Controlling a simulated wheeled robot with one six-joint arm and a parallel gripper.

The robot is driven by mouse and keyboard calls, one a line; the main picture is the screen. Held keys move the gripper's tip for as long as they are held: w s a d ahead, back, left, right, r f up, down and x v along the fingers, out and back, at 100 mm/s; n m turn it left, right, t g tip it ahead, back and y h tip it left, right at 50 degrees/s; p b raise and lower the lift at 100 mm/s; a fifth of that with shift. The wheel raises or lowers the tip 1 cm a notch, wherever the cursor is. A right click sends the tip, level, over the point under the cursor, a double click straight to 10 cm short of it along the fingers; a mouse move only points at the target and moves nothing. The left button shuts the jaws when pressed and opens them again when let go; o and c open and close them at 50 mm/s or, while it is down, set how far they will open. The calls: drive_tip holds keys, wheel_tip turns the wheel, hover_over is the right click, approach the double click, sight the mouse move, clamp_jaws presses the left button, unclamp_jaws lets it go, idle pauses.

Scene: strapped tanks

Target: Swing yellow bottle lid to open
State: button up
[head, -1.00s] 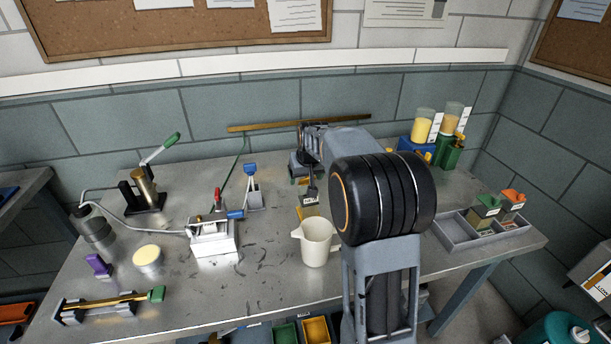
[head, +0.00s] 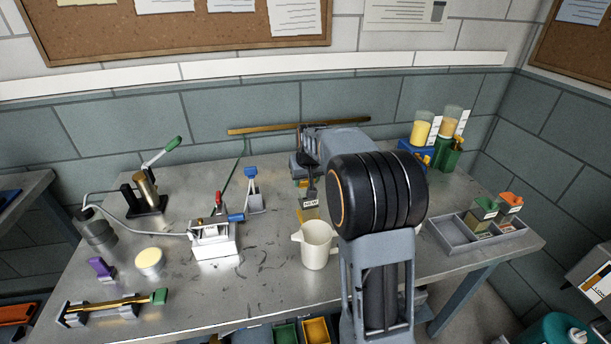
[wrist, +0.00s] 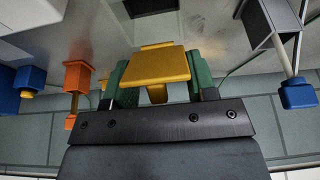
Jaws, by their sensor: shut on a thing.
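In the wrist view, a flat yellow lid (wrist: 155,66) sits between the green fingertips of my gripper (wrist: 158,82). The fingers are shut on its sides. A dark square shape (wrist: 150,7) with a pale border shows just beyond the lid, cut by the frame's top edge; I cannot tell if it is part of the bottle. In the head view, my arm hides most of the gripper and the lid. Only small yellow patches (head: 302,183) show beside the arm, and the bottle's body is not clearly visible.
A blue-handled lever (head: 253,190) and a clamp device (head: 214,238) stand to the left. A divided grey tray (head: 455,237) and filled jars (head: 421,132) are on the right. An orange-topped post (wrist: 78,78) shows left of the gripper.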

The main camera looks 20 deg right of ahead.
drive_tip(key=shift+w+d+f+g+y+p, duration=0.15)
drive_tip(key=shift+w+g+p, duration=0.25)
drive_tip(key=shift+g+p, duration=1.65)
drive_tip(key=shift+w+a+f+g+y+p, duration=0.1)
drive_tip(key=shift+w+f+g+y+p, duration=0.45)
drive_tip(key=shift+p, duration=2.55)
drive_tip(key=shift+w+d+r+g+h+p, duration=0.1)
drive_tip(key=shift+w+r+g+p, duration=0.1)
drive_tip(key=shift+g+p, duration=1.95)
drive_tip(key=shift+t+p, duration=0.25)
drive_tip(key=shift+p, duration=0.25)
